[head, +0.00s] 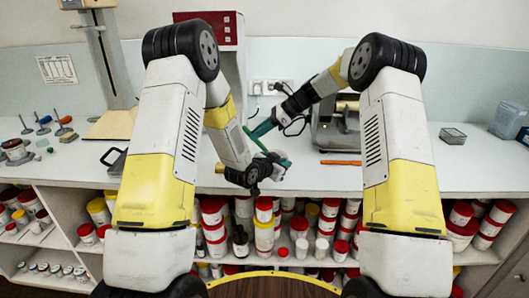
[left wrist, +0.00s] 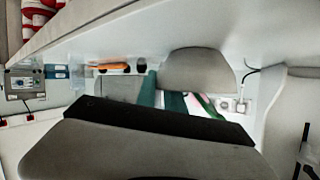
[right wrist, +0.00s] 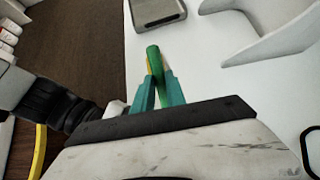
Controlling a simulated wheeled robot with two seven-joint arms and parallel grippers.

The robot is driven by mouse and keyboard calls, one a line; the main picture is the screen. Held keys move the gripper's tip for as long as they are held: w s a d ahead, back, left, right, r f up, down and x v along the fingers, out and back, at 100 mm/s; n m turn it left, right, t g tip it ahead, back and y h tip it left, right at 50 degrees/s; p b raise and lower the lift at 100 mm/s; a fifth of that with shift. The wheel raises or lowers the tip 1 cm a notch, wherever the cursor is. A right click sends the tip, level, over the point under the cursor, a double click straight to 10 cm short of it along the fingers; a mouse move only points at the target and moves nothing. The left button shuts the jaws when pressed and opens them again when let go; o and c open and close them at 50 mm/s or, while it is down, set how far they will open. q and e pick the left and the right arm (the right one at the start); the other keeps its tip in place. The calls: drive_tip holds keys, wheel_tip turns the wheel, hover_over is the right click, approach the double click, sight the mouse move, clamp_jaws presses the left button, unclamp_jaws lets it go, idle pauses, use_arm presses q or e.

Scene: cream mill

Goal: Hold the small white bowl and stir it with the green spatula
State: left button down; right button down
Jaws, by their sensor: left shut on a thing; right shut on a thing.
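My left gripper (head: 279,163) is low over the front of the bench in the head view. In the left wrist view its teal fingers are shut near a pale grey rounded shape (left wrist: 197,70), which looks like the small white bowl; the hold itself is partly hidden. My right gripper (head: 262,130) is just above and left of it, fingers pointing down-left. In the right wrist view its teal fingers are shut on the green spatula (right wrist: 154,60). The spatula's lower end and the bowl's inside cannot be made out.
An orange-handled item (head: 340,162) lies on the white bench right of the grippers. A grey machine (head: 337,132) stands behind it. A small grey box (head: 453,135) is further right. Jars with red lids (head: 264,215) fill shelves below. The bench's right part is mostly clear.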

drive_tip(key=shift+d, duration=1.2)
drive_tip(key=shift+a, duration=0.1)
drive_tip(key=shift+a, duration=0.45)
idle(0.4)
drive_tip(key=shift+a, duration=0.65)
drive_tip(key=shift+w, duration=0.65)
drive_tip(key=shift+w, duration=0.3)
drive_tip(key=shift+w, duration=0.35)
